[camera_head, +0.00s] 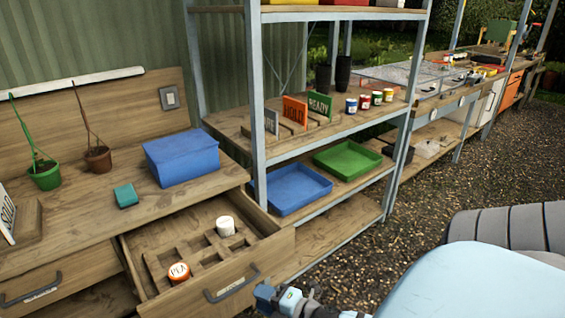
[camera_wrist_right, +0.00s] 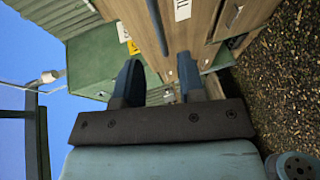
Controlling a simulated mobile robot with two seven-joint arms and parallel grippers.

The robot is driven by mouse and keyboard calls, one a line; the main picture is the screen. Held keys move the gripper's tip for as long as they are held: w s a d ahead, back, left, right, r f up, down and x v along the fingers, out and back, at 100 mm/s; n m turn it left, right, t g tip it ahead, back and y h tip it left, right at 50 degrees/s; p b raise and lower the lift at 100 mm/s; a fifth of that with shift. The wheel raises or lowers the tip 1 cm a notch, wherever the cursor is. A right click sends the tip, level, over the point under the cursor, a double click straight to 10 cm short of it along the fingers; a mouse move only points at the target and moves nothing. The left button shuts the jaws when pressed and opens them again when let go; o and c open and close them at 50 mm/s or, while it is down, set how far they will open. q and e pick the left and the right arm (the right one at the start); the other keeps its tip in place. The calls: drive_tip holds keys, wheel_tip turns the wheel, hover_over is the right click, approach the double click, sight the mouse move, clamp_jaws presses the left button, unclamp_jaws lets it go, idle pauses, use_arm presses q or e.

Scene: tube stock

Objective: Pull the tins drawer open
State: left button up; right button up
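The wooden tins drawer (camera_head: 257,275) stands pulled out from the workbench in the head view. It has a slotted wooden insert holding a white tin (camera_head: 225,226) and an orange-and-white tin lettered PEA (camera_head: 179,272). Its dark handle (camera_head: 232,284) is on the front face. My right gripper (camera_head: 283,299) is low in the head view, just right of the handle and apart from it in the picture. In the right wrist view my right gripper (camera_wrist_right: 159,78) has its two dark blue fingers spread, with nothing seen between the tips. My left gripper is not in view.
A closed drawer front with a handle (camera_head: 30,290) is at the left. A blue box (camera_head: 181,158), a teal block (camera_head: 126,195) and potted plants are on the benchtop. The metal shelf rack (camera_head: 258,110) stands right of the drawer. The gravel floor (camera_head: 480,165) is open.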

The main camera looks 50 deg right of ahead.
drive_tip(key=shift+v, duration=2.8)
